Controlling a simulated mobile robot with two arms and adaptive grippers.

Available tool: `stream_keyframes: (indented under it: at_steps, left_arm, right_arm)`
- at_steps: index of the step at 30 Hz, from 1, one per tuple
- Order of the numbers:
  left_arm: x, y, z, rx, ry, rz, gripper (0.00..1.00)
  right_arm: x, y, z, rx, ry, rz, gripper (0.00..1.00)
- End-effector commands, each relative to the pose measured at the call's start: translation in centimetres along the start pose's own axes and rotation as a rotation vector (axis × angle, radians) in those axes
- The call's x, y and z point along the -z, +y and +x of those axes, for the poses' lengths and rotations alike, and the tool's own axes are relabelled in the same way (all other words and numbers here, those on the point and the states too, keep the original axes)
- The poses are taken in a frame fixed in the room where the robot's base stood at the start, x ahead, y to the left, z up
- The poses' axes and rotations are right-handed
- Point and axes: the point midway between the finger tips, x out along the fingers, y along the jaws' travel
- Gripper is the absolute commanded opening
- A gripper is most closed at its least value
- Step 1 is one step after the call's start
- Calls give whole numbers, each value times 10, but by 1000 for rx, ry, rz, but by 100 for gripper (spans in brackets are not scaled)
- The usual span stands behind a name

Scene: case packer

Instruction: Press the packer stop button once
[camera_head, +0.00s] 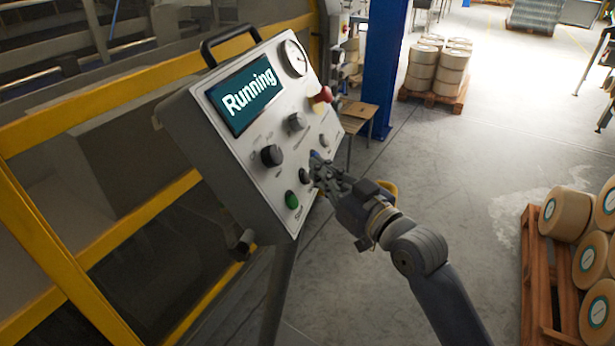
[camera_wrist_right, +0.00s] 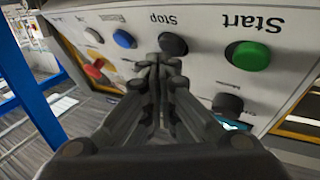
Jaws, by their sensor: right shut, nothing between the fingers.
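The control panel (camera_head: 228,160) has a screen (camera_head: 245,94) reading "Running". The dark stop button (camera_head: 304,176) sits between the green start button (camera_head: 291,199) and a blue button (camera_head: 314,154). In the right wrist view, the panel is upside down, and the dark button (camera_wrist_right: 173,44) stands by the label "Stop", between the green button (camera_wrist_right: 249,56) and the blue one (camera_wrist_right: 124,39). My right gripper (camera_head: 317,169) is shut and empty, its tips (camera_wrist_right: 159,62) close to the stop button. I cannot tell whether they touch it. My left gripper is not in view.
A red knob (camera_head: 322,95), black knobs (camera_head: 271,156) and a gauge (camera_head: 293,58) are also on the panel. A yellow guard frame (camera_head: 50,240) stands at left. Rolls on a pallet (camera_head: 534,270) are at right. The floor between is clear.

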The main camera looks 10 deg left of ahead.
Motion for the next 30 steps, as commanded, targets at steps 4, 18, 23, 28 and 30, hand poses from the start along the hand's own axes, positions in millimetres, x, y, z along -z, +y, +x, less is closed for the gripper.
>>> stream_keyframes:
  at_steps: [4,18,23,28,30]
  left_arm:
    - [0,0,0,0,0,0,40]
    - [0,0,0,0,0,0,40]
    - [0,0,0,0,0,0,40]
    - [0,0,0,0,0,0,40]
    - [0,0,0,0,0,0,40]
  right_arm:
    - [-1,-1,1,0,0,0,0]
    - [-4,-4,5,0,0,0,0]
    - [-4,-5,6,1,0,0,0]
    - [-5,-5,6,1,-1,0,0]
    - [-4,-4,6,1,-1,0,0]
